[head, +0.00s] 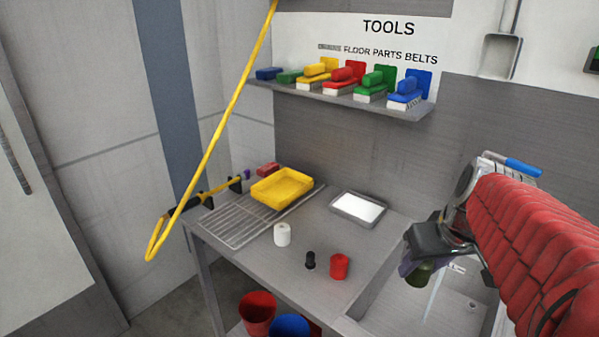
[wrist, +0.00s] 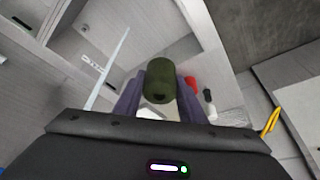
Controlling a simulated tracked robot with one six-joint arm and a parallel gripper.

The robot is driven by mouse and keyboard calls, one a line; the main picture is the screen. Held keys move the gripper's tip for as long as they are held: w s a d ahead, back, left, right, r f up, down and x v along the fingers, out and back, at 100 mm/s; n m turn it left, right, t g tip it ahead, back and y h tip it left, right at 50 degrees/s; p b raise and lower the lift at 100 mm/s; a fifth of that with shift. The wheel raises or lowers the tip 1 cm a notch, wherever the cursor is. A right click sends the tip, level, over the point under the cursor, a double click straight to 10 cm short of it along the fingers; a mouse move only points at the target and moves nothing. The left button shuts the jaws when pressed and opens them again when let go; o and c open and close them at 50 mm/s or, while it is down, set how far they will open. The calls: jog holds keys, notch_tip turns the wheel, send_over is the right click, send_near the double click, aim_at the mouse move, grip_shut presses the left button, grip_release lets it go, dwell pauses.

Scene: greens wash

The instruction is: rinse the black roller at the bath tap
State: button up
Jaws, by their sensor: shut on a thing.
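My gripper (wrist: 158,100) is shut on a dark olive-green roller (wrist: 160,80), held between its two purple-grey fingers. In the head view the held roller (head: 419,274) is partly hidden by my gripper (head: 412,266), over the left part of the sink (head: 455,309). A thin pale stream of water (head: 435,292) falls into the sink just right of the roller. The stream (wrist: 107,68) also shows in the wrist view, apart from the roller on its left. The tap's spout is hidden behind my arm. A small black piece (head: 310,260) stands on the counter.
A red cup-like piece (head: 339,266) and a white roll (head: 282,234) stand near the black piece on the counter (head: 318,225). Behind them are a yellow tray (head: 282,187) on a wire rack and a grey tray (head: 358,208). A brush shelf (head: 345,98) hangs above.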

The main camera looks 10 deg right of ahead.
jog(key=w+d+f, duration=0.1)
jog(key=w+d, duration=0.1)
jog(key=d, duration=0.4)
jog(key=w+d+f, duration=0.1)
jog(key=w+d, duration=0.2)
jog(key=d, duration=0.3)
jog(key=shift+w+f, duration=0.2)
jog(key=shift+f, duration=0.1)
dwell(0.6)
dwell(0.3)
jog(key=shift+s+d, duration=0.3)
jog(key=shift+s, duration=0.25)
jog(key=shift+w+a, duration=0.25)
jog(key=shift+w, duration=0.35)
dwell(0.6)
jog(key=shift+s+d, duration=0.25)
jog(key=shift+s, duration=0.35)
dwell(0.4)
jog(key=shift+w+a, duration=0.25)
jog(key=shift+w, duration=0.35)
dwell(0.4)
jog(key=shift+s+d, duration=0.25)
jog(key=shift+s, duration=0.35)
dwell(0.4)
jog(key=shift+a, duration=0.15)
dwell(0.4)
